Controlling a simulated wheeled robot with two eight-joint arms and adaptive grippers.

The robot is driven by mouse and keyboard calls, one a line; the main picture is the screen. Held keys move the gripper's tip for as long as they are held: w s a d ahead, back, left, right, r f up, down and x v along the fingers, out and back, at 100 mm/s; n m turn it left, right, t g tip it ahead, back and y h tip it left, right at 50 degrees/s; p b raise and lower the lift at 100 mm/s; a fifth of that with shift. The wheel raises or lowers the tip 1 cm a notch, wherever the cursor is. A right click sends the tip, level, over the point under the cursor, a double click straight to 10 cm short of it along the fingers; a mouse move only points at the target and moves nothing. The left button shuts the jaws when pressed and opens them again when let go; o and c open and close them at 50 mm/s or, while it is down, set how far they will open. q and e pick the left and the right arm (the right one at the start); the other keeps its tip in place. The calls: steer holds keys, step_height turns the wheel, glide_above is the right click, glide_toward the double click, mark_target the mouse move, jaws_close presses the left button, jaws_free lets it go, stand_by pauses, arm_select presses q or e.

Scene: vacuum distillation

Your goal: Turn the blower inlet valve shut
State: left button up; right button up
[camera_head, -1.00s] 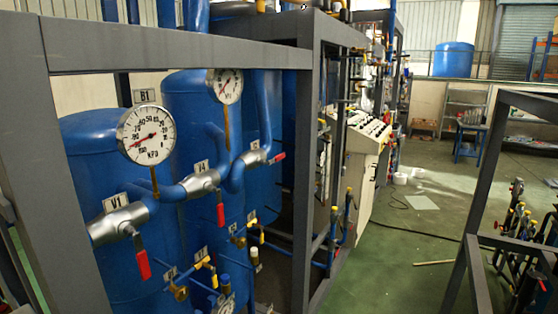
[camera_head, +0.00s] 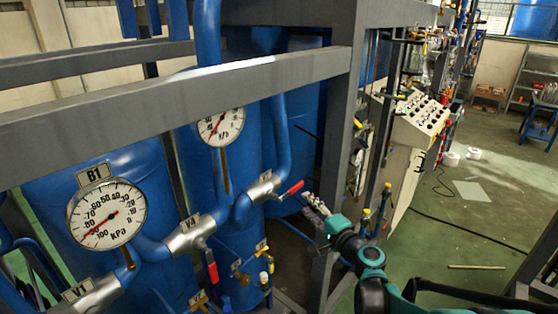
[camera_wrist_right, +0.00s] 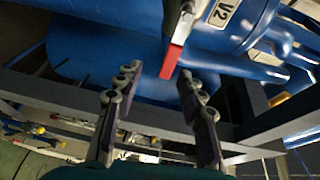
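Several silver valves with red lever handles sit on blue pipes. In the head view I see the valve labelled V1 (camera_head: 90,295), the valve labelled V4 (camera_head: 190,236), and a third valve (camera_head: 260,187) whose red handle (camera_head: 292,188) points up and right. My right gripper (camera_head: 314,204) is just right of that handle. In the right wrist view a red handle (camera_wrist_right: 172,60) hangs beside a V2 label (camera_wrist_right: 222,12). There my right gripper (camera_wrist_right: 156,86) is open, its fingers apart and the handle's tip beyond the gap, apparently untouched. Which valve is the blower inlet is not marked. My left gripper is out of view.
Round gauges, one marked B1 (camera_head: 107,214), stand above the pipes. A grey frame beam (camera_head: 180,98) crosses in front of the tanks, and a grey post (camera_head: 338,150) stands close to my right gripper. Green floor (camera_head: 480,215) is open to the right.

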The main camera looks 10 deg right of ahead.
mark_target(298, 189)
steer(key=shift+m+t, duration=0.3)
steer(key=shift+m, duration=0.1)
steer(key=x, duration=0.5)
steer(key=r+x, duration=0.1)
steer(key=x, duration=0.2)
steer(key=shift+w+d+p, duration=0.2)
steer(key=shift+d+p, duration=0.05)
steer(key=shift+p, duration=0.05)
steer(key=shift+w+a+r, duration=0.1)
steer(key=shift+c, duration=0.3)
jaws_close()
